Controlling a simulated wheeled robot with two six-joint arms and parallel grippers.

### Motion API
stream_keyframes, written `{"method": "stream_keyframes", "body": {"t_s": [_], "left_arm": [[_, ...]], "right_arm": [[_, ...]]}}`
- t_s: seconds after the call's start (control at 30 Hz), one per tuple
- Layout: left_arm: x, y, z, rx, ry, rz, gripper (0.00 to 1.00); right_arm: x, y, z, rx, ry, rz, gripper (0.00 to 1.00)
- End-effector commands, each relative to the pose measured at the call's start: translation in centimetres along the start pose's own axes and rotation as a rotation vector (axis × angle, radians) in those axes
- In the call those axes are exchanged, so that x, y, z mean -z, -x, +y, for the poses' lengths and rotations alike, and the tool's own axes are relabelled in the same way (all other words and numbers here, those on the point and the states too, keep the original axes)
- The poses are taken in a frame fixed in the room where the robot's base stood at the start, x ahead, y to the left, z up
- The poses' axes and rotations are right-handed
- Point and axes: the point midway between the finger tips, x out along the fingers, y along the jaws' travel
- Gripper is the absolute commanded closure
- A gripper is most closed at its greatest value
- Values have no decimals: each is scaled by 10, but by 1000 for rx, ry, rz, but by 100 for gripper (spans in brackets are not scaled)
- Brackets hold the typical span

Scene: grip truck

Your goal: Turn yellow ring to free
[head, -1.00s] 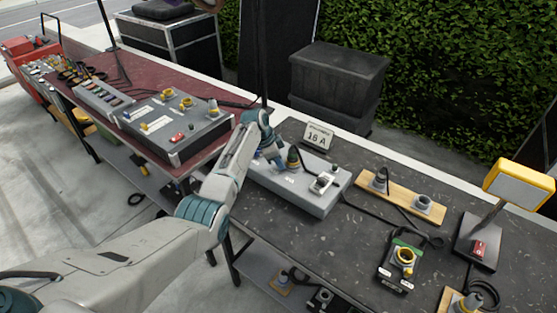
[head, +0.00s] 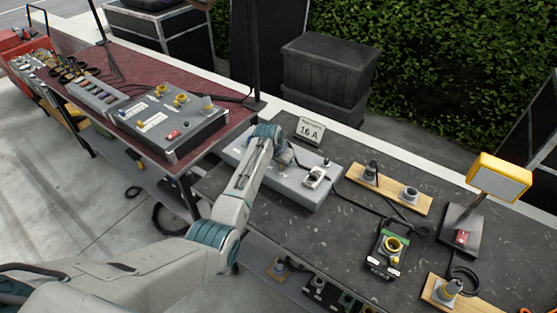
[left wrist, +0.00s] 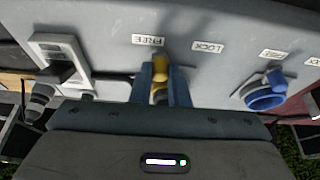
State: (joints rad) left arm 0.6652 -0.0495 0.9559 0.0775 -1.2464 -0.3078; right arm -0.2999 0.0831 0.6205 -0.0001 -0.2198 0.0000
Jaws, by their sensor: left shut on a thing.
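The grey box (head: 300,192) lies on the dark table under a "16 A" sign. In the left wrist view its face (left wrist: 215,25) carries a FREE label (left wrist: 151,40) and a LOCK label (left wrist: 208,47). The yellow ring (left wrist: 160,94) is partly visible between my left gripper's two blue fingers, below and nearest the FREE label. My left gripper (left wrist: 161,75) is shut on it. My right gripper is not in view.
A blue ring (left wrist: 266,92) sits on the same box, with a grey switch (head: 315,176) at its other end. A wooden board with two connectors (head: 395,190) and a black unit with a yellow ring (head: 391,246) stand to the right. A red-topped table (head: 70,62) is at left.

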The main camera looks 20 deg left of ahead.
Motion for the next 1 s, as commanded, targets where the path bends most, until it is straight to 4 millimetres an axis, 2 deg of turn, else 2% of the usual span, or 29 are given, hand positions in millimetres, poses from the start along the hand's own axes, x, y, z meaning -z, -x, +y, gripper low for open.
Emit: {"method": "stream_keyframes", "body": {"t_s": [0.3, 0.77, 0.8, 0.9, 1.0], "left_arm": [[3, 0, 5, 37, 89, 3, 100], [3, 0, 6, 42, 101, 3, 100], [3, 0, 6, 42, 101, 3, 81], [3, 0, 6, 42, 101, 2, 63], [3, 0, 6, 42, 101, 2, 63]], "right_arm": [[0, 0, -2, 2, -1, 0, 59], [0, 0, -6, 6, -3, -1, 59], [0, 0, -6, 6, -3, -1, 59], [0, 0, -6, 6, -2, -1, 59], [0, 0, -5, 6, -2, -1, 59]]}}
